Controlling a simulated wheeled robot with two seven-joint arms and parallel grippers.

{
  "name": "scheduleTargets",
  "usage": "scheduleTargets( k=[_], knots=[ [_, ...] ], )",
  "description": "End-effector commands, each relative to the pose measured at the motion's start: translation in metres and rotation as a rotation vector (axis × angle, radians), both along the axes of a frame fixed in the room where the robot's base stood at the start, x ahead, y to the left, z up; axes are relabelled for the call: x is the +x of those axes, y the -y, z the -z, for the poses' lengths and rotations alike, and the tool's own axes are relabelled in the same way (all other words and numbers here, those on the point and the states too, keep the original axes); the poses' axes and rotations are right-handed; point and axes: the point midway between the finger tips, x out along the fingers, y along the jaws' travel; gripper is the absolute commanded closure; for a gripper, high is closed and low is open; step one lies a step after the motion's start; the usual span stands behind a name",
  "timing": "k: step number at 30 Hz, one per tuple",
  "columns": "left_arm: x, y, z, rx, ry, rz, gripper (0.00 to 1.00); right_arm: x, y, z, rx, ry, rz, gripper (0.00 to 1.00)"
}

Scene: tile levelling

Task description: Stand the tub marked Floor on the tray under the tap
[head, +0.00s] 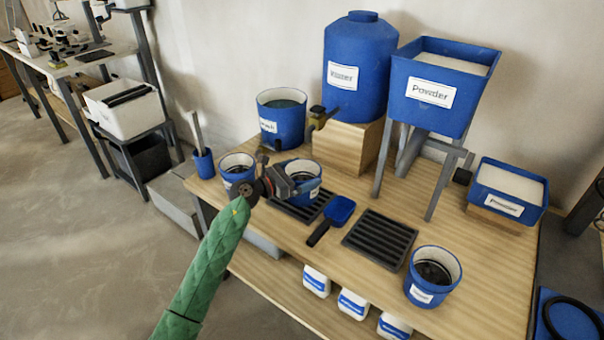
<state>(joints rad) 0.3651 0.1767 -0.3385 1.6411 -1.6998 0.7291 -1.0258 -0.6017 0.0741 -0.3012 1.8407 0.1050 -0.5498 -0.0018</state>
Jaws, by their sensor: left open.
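A blue tub (303,168) with a pale inside stands on the left slotted tray (325,199), below and in front of the tap (319,116) of the Water barrel (360,60). My left gripper (297,184) is open at this tub's near left side and hides part of it; I cannot tell whether the jaws touch it. Another blue tub (228,161) stands left of the tray, and a third (421,288) stands at the table's front right. The small tubs' labels are too small or hidden, so I cannot tell which reads Floor. My right gripper is not in view.
A larger labelled bucket (281,120) stands behind the tray. A blue scoop (340,210) and a second, empty slotted tray (380,240) lie to the right. A Powder hopper (432,92) on legs and a blue powder bin (507,207) stand farther right. Wood between them is free.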

Motion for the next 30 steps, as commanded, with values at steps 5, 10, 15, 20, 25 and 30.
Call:
scheduleTargets(
  k=[5, 10, 15, 20, 25, 30],
  knots=[
    [-0.011, -0.019, 0.001, 0.002, 0.001, -0.001, 0.00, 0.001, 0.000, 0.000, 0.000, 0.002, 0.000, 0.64],
    [-0.027, -0.046, 0.001, 0.003, 0.002, -0.001, 0.00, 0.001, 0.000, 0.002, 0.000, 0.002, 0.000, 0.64],
    [-0.044, -0.072, 0.001, 0.002, 0.001, -0.001, 0.00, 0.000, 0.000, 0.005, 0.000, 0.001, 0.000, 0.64],
    [-0.056, -0.091, 0.001, 0.001, -0.001, -0.001, 0.00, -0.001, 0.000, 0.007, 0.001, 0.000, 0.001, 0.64],
    [-0.062, -0.100, 0.000, 0.001, 0.001, 0.000, 0.00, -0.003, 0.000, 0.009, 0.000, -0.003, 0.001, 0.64],
    [-0.063, -0.103, -0.001, -0.001, 0.001, 0.000, 0.00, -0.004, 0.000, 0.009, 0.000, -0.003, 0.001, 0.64]
  ],
)
